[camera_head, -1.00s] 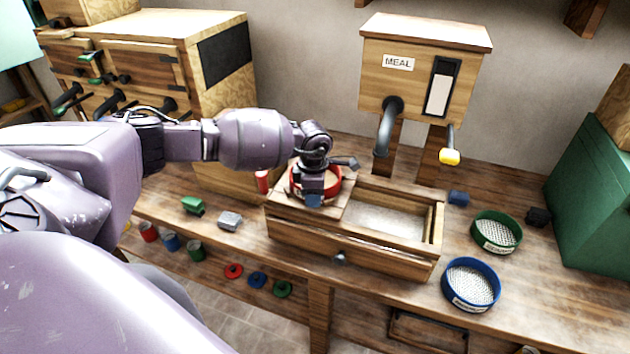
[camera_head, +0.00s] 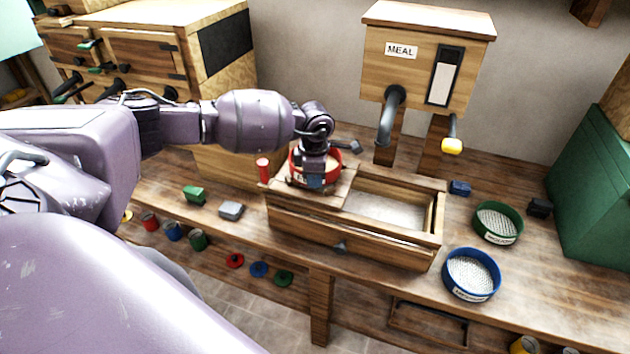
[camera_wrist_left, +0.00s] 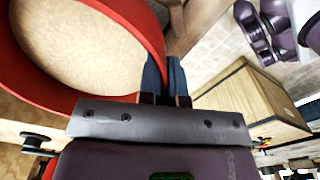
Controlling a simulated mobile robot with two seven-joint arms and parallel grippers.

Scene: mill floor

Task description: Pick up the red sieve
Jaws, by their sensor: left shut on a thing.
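The red sieve (camera_head: 335,167) is at the left end of the wooden meal bin (camera_head: 390,246), over its closed wooden top. My left gripper (camera_head: 314,181) is shut on the sieve's near wall, pointing down. In the left wrist view, the red rim (camera_wrist_left: 45,92) curves round a pale tan round surface. The blue fingertips (camera_wrist_left: 165,72) are close together at the rim's edge. The sieve looks about level; whether it touches the wood beneath is hard to tell. My right gripper is not in view.
A green sieve (camera_head: 497,238) and blue sieve (camera_head: 471,292) lie on the bench at right. The MEAL hopper's spout (camera_head: 389,118) hangs behind the bin. A red cylinder (camera_head: 263,170), green block (camera_head: 194,196) and grey block (camera_head: 231,211) lie left of the bin.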

